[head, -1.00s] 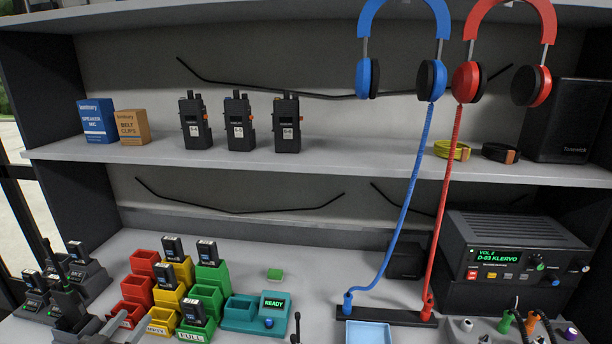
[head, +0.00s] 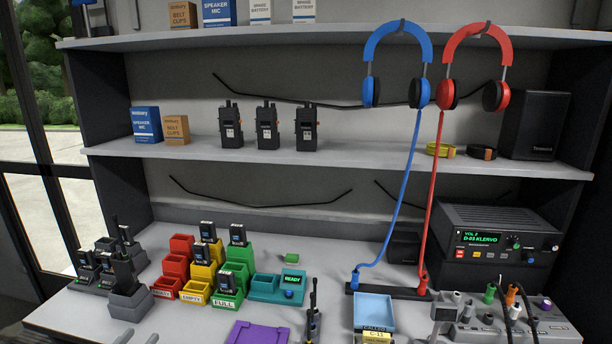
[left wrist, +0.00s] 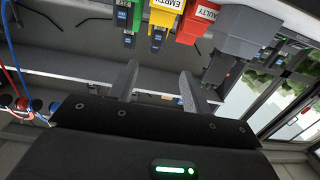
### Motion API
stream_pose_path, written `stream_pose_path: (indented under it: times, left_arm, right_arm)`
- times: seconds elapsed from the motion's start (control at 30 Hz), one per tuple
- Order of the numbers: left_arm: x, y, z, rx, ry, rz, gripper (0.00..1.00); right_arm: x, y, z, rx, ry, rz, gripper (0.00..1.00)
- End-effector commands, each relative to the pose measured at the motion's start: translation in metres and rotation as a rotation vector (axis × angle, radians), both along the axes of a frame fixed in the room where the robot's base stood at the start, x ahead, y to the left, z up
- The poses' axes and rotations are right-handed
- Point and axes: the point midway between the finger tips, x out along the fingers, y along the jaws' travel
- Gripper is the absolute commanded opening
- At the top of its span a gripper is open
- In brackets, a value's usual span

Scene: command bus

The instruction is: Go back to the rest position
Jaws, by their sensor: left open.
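My left gripper (head: 139,338) just shows at the bottom left edge of the head view, with only its pale fingertips in frame. In the left wrist view the left gripper (left wrist: 157,82) has its two fingers wide apart and nothing between them. That view is upside down, with the bins marked EMPTY (left wrist: 165,8) and FAULTY (left wrist: 198,15) beyond the fingers. In the head view the fingertips are in front of the desk, below a radio in a charger (head: 128,303). My right gripper is not in view.
The desk holds colored bins (head: 172,265), a teal READY tester (head: 278,287), a purple tray (head: 258,333) and a light blue tray (head: 374,312). Blue headphones (head: 398,45) and red headphones (head: 478,45) hang above. A window stands at the left.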

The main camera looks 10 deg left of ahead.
Motion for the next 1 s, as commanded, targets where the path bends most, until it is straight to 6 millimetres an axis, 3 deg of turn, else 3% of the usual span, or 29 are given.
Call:
stream_pose_path:
  times: [0.27, 0.47, 0.73, 1.0]
  left_arm:
    - [-0.017, -0.022, -0.043, 0.009, 0.178, 0.053, 0.48]
    - [-0.044, -0.052, -0.086, 0.024, 0.389, 0.079, 0.48]
    - [-0.104, -0.113, -0.140, 0.056, 0.748, 0.044, 0.48]
    - [-0.171, -0.173, -0.163, 0.090, 1.068, -0.071, 0.48]
  right_arm:
    - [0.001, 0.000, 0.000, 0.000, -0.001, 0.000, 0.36]
    - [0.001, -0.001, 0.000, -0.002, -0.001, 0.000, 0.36]
    - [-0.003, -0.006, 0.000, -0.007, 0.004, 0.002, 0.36]
    - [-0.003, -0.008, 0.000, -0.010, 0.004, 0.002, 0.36]
